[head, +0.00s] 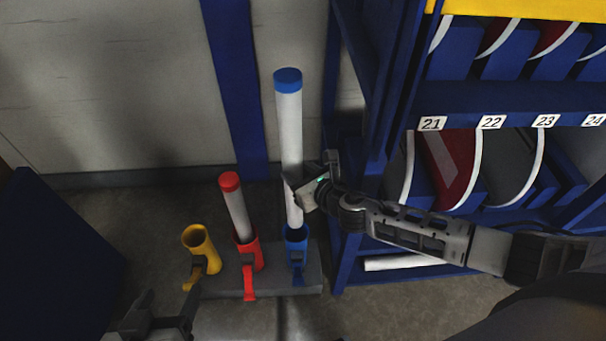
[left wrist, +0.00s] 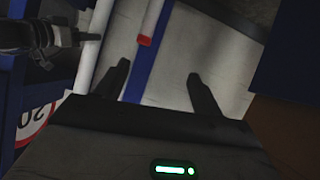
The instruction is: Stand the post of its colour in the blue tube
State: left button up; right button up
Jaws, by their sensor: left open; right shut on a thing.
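The white post with a blue cap (head: 289,120) stands nearly upright in the head view. My right gripper (head: 305,190) is shut on its lower part. The post's lower end is at the mouth of the blue tube (head: 297,252); I cannot tell whether it is inside or just above the rim. A red-capped post (head: 237,208) stands, slightly tilted, in the red tube (head: 250,262). The yellow tube (head: 200,250) holds no post. My left gripper (head: 168,302) is open and empty at the lower left; its fingers also show in the left wrist view (left wrist: 160,88).
The tubes stand on a dark grey base (head: 225,284) on the floor. A blue rack with numbered bays (head: 480,97) rises close on the right. A white post (head: 404,262) lies low at the rack. A dark blue box (head: 60,265) stands at the left.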

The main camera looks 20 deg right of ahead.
pick_arm(q)
jog(key=w+d+f+g+h+b, duration=0.1)
jog(key=d+f+g+b, duration=0.15)
jog(key=f+b, duration=1.1)
jog(key=w+d+r+n+t+h+b, duration=0.1)
jog(key=d+r+t+h+b, duration=0.3)
jog(key=b, duration=0.6)
notch_tip(320, 180, up, 2)
jog(key=shift+r+t, duration=0.1)
jog(key=shift+t, duration=0.65)
jog(key=shift+w+d, duration=0.1)
